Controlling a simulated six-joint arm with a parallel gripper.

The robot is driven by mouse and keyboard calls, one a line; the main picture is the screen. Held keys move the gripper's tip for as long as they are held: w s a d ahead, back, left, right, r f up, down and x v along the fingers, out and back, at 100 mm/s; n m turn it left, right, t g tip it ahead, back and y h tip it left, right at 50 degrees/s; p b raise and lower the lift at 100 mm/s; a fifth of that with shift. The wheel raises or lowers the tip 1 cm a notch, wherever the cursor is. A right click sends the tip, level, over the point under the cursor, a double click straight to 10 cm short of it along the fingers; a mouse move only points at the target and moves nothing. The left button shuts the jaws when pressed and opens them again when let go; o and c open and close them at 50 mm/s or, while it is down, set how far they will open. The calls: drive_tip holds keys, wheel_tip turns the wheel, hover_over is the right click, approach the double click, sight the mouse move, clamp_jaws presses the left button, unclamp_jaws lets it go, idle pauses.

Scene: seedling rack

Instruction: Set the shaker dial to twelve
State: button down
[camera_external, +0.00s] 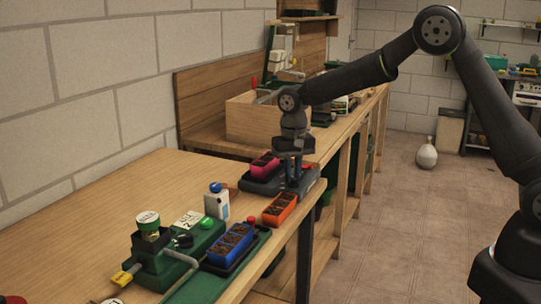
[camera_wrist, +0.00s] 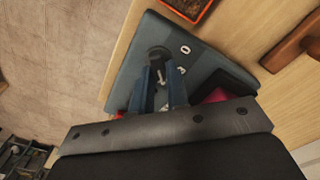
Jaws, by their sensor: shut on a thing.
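The shaker (camera_external: 262,187) is a dark grey box near the front edge of the bench, with a pink tray (camera_external: 265,160) on it. It fills the middle of the wrist view (camera_wrist: 205,60). Its dial (camera_wrist: 158,54) is a dark round knob, with small white markings (camera_wrist: 185,49) beside it; one looks like a 0. My gripper (camera_external: 294,182) points down over the shaker's right end. In the wrist view its two blue fingers (camera_wrist: 160,80) are shut on the dial, one on each side. The dial's pointer and setting cannot be made out.
An orange seedling tray (camera_external: 279,209) stands close in front of the shaker. A green device (camera_external: 165,262), a blue tray (camera_external: 230,245) and a white bottle (camera_external: 217,202) stand nearer. A wooden box (camera_external: 250,120) is behind. Bare bench lies left of the shaker.

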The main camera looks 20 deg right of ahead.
drive_tip(key=shift+m, duration=0.5)
drive_tip(key=c, duration=1.4)
unclamp_jaws()
wheel_tip(320, 180, up, 18)
drive_tip(key=shift+f, duration=0.25)
drive_tip(key=shift+r, duration=0.15)
wheel_tip(320, 180, up, 8)
hover_over(293, 177)
drive_tip(key=shift+w, duration=0.1)
